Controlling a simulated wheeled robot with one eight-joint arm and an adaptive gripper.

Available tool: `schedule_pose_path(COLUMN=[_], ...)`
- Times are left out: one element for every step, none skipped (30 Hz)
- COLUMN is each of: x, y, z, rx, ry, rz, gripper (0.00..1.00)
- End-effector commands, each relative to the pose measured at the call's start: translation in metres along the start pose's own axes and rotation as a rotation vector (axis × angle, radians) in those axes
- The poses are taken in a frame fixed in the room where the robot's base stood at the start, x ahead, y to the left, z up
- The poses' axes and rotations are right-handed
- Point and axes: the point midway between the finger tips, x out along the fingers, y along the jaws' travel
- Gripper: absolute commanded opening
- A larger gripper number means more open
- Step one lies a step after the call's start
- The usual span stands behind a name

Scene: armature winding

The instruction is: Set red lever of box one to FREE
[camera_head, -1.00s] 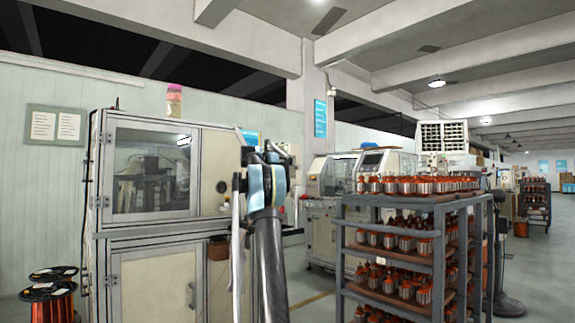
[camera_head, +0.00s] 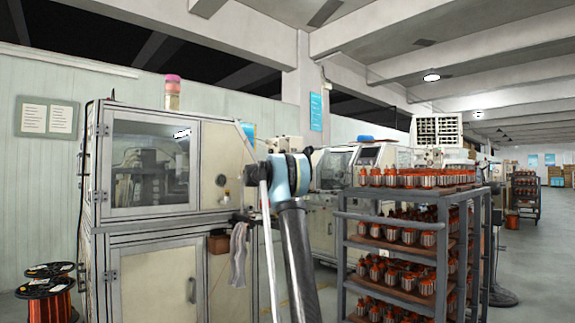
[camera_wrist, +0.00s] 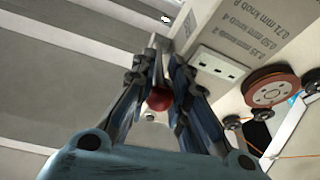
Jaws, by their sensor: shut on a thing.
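In the wrist view, the red lever's round knob (camera_wrist: 160,98) sits between the fingers of my gripper (camera_wrist: 162,78), which is shut on it. A small pale part with a screw shows just below the knob. The lever's shaft is mostly hidden by the fingers. In the head view my arm covers the area at the machine's right side, and neither lever nor fingers can be made out.
A winding machine cabinet (camera_head: 150,225) stands left of my arm. A grey rack (camera_head: 445,215) loaded with red-topped armatures stands close on the right. Wire spools (camera_head: 48,290) are at the lower left. In the wrist view, an orange-brown wheel (camera_wrist: 272,90) and thin wire are at the right.

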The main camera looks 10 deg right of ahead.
Motion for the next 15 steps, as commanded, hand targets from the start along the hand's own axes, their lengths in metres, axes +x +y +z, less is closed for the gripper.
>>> schedule_pose_path(x=[0.0000,0.0000,-0.0001,-0.0002,-0.0002,-0.0002,-0.0003,-0.0002,-0.0002,-0.0001,0.0000,0.0001,0.0001,0.0002,0.0003], y=[0.0000,-0.0002,-0.0003,-0.0004,-0.0005,-0.0006,-0.0006,-0.0006,-0.0006,-0.0006,-0.0005,-0.0004,-0.0004,-0.0003,-0.0002], z=[0.0056,0.0067,0.0081,0.0090,0.0098,0.0107,0.0113,0.0117,0.0122,0.0125,0.0126,0.0128,0.0128,0.0129,0.0129], rx=[0.004,0.004,0.004,0.005,0.005,0.005,0.005,0.005,0.005,0.005,0.005,0.005,0.005,0.005,0.005], ry=[-0.007,-0.008,-0.008,-0.009,-0.009,-0.009,-0.010,-0.010,-0.010,-0.010,-0.010,-0.010,-0.010,-0.010,-0.010], rz=[0.002,0.002,0.002,0.002,0.003,0.003,0.003,0.003,0.003,0.003,0.004,0.004,0.004,0.004,0.004], gripper=[0.00,0.00,0.00,0.00,0.00,0.00,0.00,0.00,0.00,0.00,0.00,0.00,0.00,0.00,0.00])
